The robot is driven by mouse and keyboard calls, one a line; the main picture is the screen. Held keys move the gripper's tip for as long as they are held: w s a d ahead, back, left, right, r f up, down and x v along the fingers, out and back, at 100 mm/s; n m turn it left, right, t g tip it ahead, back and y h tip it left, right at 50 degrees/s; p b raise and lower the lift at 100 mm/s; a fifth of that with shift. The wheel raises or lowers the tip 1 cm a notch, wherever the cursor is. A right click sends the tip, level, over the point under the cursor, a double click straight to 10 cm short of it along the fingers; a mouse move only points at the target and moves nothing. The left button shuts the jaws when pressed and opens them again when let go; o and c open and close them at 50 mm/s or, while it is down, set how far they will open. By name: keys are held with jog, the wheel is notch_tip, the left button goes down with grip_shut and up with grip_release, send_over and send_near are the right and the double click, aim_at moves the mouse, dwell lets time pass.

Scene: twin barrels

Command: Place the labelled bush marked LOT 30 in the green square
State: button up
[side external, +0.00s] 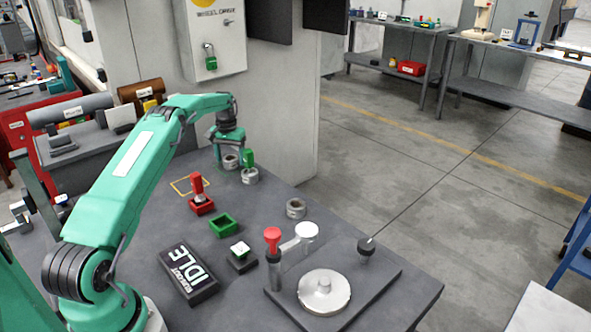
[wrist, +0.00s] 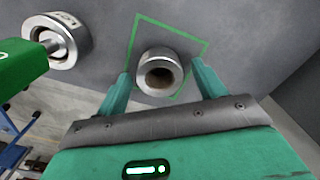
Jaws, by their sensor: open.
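A silver bush (wrist: 150,84) with a dark central hole stands upright inside a green square outline (wrist: 172,27) in the wrist view. It also shows below my gripper in the side view (side external: 231,162). My gripper (wrist: 163,84) is open, with one finger on each side of the bush; I cannot tell whether they touch it. No lot label can be read on this bush. A second bush (side external: 296,208) stands apart on the bench.
A green-handled gauge (side external: 248,157) on a silver base stands close beside my gripper. A red-handled gauge (side external: 196,185), a yellow square (side external: 178,185), a green holder (side external: 223,227) and a runout fixture (side external: 323,290) occupy the bench. A cabinet (side external: 214,40) rises behind.

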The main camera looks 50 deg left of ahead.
notch_tip(320, 180, up, 12)
dwell(0.7)
jog(key=shift+r, duration=0.1)
dwell(0.4)
